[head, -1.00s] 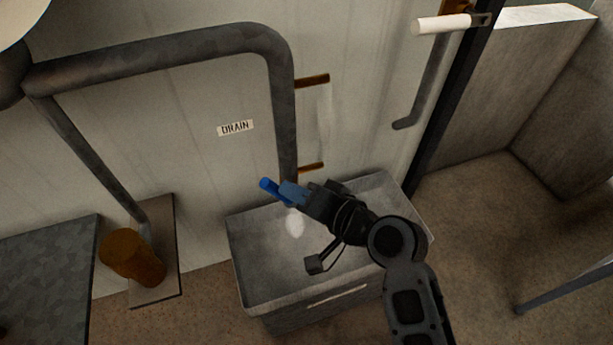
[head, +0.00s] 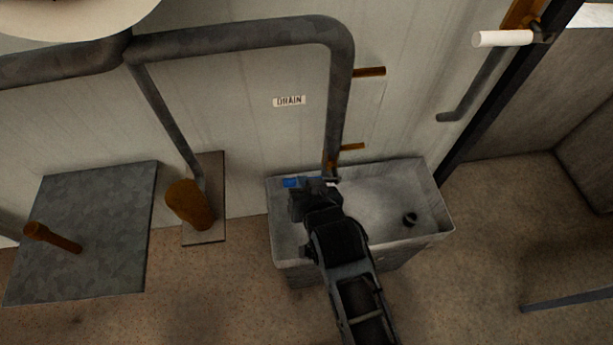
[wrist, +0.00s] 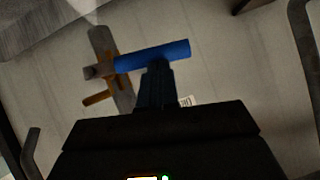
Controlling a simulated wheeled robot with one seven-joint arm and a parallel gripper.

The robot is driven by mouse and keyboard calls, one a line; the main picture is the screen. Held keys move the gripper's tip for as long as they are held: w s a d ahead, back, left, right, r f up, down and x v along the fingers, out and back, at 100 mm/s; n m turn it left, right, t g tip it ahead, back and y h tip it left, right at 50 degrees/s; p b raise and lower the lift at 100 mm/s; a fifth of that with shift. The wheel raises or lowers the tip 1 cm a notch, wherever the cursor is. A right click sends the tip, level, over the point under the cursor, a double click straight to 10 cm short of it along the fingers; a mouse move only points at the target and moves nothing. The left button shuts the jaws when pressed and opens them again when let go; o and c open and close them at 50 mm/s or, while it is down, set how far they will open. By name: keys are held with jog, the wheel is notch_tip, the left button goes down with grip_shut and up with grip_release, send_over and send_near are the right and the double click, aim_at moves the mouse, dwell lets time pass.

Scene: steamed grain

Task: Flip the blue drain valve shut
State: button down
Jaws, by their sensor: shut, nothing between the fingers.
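The blue drain valve handle (head: 291,183) shows as a short blue bar at the lower end of the grey drain pipe (head: 341,110), above the basin. In the wrist view the blue handle (wrist: 165,54) lies nearly level across the picture, its left end by the rusty fitting on the pipe. My gripper (head: 314,183) is at the handle. In the wrist view my gripper (wrist: 154,70) is shut and empty, its fingertips against or very near the handle's side. The arm hides part of the pipe outlet, so I cannot see whether water runs.
A grey metal basin (head: 440,200) stands under the pipe, with a dark round fitting inside. A DRAIN label (head: 289,101) is on the wall. A rusty cylinder (head: 189,203) and a metal table (head: 85,230) are at left. A white-handled lever (head: 503,38) is at upper right.

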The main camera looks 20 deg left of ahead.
jog(key=shift+s+a+f, duration=0.15)
jog(key=shift+a+f, duration=0.15)
jog(key=shift+f, duration=0.3)
jog(key=shift+s+f, duration=0.1)
dwell(0.3)
